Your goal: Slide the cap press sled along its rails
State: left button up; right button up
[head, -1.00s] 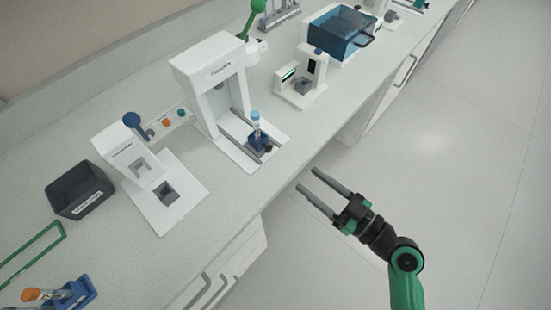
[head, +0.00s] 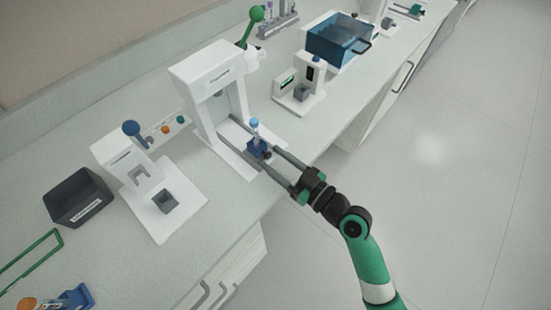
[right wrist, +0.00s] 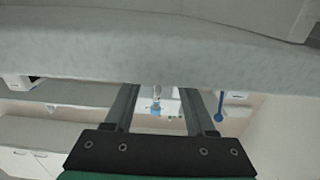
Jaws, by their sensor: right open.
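The cap press (head: 208,78) is a white arch on the bench with two grey rails (head: 236,140) running out of its front. A dark knob (head: 267,156) shows on the sled's front. My right gripper (head: 267,158) is open, its fingers at either side of the knob; contact cannot be told. In the right wrist view the capped tube (right wrist: 155,107) shows between the spread fingers. My left gripper is not in view.
A white device with a blue knob (head: 118,155) stands left of the press, with a dark bin (head: 78,195) beyond it. A small white device (head: 298,92) and a blue-lidded box (head: 338,40) stand to the right. The floor in front of the bench is clear.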

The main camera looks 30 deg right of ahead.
grip_shut()
dwell(1.3)
